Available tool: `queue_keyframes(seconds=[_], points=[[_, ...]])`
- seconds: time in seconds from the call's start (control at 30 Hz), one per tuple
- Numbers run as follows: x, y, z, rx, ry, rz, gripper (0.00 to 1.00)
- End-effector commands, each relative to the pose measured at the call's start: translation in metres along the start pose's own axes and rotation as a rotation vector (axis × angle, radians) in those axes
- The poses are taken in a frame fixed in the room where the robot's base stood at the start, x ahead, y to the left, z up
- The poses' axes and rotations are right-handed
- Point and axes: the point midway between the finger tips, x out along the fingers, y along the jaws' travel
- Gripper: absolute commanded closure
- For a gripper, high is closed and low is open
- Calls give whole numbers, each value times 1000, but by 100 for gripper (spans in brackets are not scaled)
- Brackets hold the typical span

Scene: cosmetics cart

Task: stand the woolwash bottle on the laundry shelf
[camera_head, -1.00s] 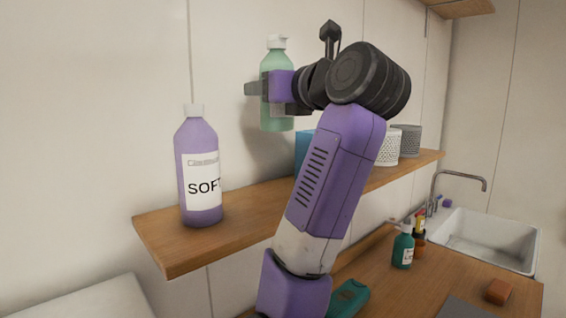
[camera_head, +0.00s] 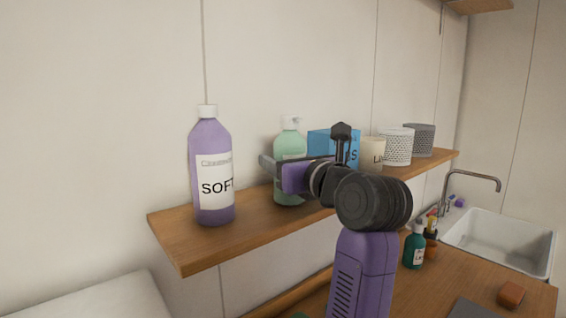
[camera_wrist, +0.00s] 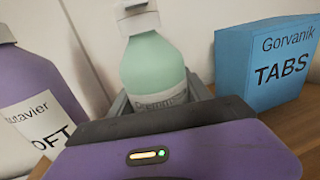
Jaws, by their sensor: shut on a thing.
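The light green bottle with a white cap (camera_head: 290,142) is upright at the wooden shelf (camera_head: 255,222), between a purple bottle and a blue box. Its label is mostly hidden, so I cannot read its name. My gripper (camera_head: 285,172) is shut around the bottle's body from the front right. The bottle's base appears to be at the shelf top; I cannot tell whether it bears its weight there. In the wrist view the green bottle (camera_wrist: 153,62) stands between the jaws, its lower part hidden by my gripper.
A purple bottle labelled SOFT (camera_head: 213,180) stands to the left on the shelf. A blue TABS box (camera_wrist: 262,66) is close on the right. A cream pot (camera_head: 372,152) and white basket (camera_head: 396,147) stand farther right. Below are a counter and sink (camera_head: 500,240).

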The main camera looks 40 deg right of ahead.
Motion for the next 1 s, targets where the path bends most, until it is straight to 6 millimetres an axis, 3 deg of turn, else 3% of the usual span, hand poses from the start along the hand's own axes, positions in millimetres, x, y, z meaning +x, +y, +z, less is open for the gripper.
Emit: queue_keyframes(seconds=[0.43, 0.47, 0.53, 0.57, 1.0], points=[[0, 0, -7, 1, -4, 1, 100], [0, 0, -7, 1, -2, 0, 39], [0, 0, -7, 1, -2, 1, 26], [0, 0, -7, 1, -2, 0, 21], [-7, 0, -5, 1, -4, 0, 21]])
